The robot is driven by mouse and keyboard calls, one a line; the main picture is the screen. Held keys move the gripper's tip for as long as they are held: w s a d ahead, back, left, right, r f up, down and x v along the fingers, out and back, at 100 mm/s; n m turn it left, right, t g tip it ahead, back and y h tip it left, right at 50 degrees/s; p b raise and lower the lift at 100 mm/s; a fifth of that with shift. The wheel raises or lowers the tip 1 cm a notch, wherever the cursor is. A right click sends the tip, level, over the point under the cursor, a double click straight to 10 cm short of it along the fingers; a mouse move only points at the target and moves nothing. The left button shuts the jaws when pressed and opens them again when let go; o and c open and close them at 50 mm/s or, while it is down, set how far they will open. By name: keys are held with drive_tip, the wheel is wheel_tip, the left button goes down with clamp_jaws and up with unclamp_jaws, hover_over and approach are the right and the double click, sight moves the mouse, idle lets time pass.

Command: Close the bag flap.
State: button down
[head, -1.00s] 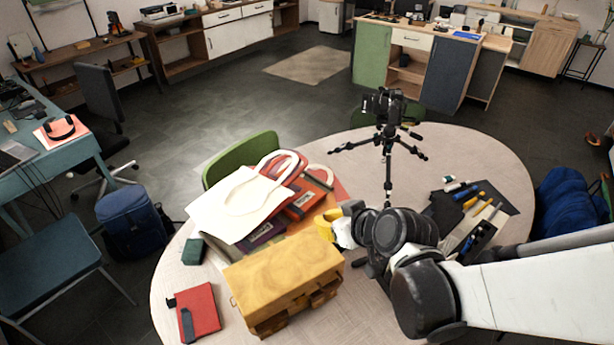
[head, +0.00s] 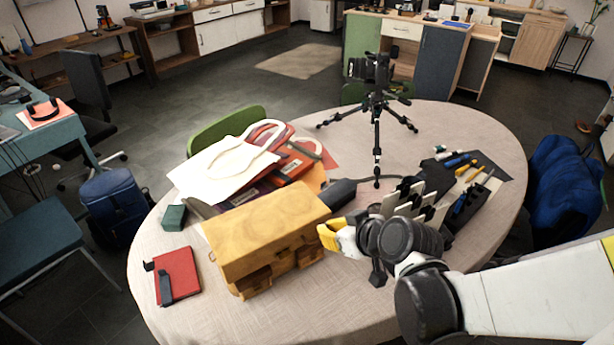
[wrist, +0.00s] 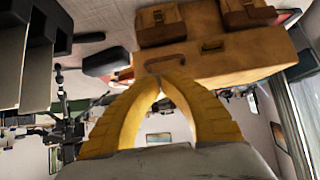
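The tan leather bag (head: 262,232) stands on the round table (head: 370,290), with pockets along its near side. Its broad top panel looks flat in the head view. In the wrist view the bag (wrist: 220,62) appears upside down, with its pockets and a handle (wrist: 165,60) showing. My gripper (head: 328,236) has yellow fingers and is at the bag's right end, close to it. In the wrist view the fingertips (wrist: 160,76) meet just before the handle, with nothing visible between them. I cannot tell whether they touch the bag.
A camera on a tripod (head: 376,115) stands behind my gripper. A holder with white cards (head: 408,200) and a dark tool mat (head: 490,180) are to the right. A white tote (head: 222,165) and books lie behind the bag. A red notebook (head: 178,275) lies left. The table front is clear.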

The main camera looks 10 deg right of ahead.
drive_tip(key=shift+f+b, duration=0.9)
drive_tip(key=shift+f, duration=0.65)
drive_tip(key=shift+r, duration=0.1)
